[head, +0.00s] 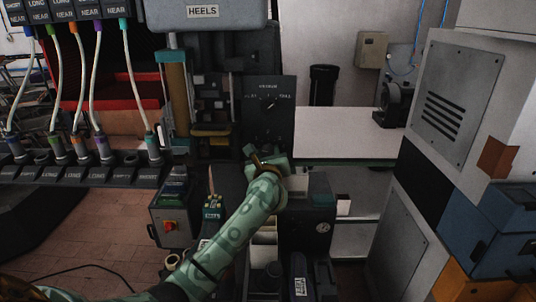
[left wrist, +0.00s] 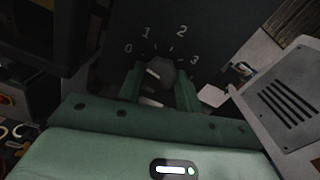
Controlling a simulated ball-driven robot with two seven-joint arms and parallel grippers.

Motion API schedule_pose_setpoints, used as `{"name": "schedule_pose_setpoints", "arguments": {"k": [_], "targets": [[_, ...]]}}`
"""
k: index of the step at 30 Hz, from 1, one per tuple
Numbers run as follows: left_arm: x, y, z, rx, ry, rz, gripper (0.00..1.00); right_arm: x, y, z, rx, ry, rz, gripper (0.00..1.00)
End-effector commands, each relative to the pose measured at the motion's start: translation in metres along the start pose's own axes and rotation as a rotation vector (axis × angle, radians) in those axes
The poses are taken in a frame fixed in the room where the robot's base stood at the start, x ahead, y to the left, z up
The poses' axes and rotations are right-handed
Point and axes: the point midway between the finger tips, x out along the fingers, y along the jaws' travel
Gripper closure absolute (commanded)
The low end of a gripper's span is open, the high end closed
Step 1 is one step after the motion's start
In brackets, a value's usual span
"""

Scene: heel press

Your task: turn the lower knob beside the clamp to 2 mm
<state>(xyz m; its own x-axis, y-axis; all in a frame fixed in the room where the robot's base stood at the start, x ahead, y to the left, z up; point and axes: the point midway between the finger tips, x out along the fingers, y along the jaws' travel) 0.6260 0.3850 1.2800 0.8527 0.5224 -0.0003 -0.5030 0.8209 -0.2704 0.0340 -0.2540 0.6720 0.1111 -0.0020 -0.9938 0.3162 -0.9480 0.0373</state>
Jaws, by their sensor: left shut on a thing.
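The lower knob (left wrist: 168,70) is dark and sits on a dark panel with a scale marked 0, 1, 2 and 3 above it. A short pale mark shows on the knob's left part; I cannot read for sure which number it points to. My left gripper (left wrist: 160,82) has its two green fingers on either side of the knob and is shut on it. In the head view my left gripper (head: 264,160) is at the bottom of the dark panel (head: 281,125) and hides the lower knob. The upper knob (head: 269,103) shows uncovered. My right gripper is not in view.
A row of cables with coloured plugs (head: 80,145) is further left. A white bench (head: 345,148) lies to the right, mostly clear. A grey vented cabinet (head: 460,100) stands far right.

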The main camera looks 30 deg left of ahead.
Motion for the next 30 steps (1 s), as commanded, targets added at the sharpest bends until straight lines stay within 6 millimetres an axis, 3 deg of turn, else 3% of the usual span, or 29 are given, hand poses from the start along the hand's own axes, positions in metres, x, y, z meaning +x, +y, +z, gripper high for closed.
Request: {"name": "schedule_pose_setpoints", "arguments": {"k": [11,30], "targets": [[0.000,-0.001,0.002,0.125,0.001,0.000,0.88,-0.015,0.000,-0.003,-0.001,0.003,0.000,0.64],[0.000,-0.001,0.004,0.706,0.003,0.000,0.88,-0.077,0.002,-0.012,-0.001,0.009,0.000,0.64]]}}
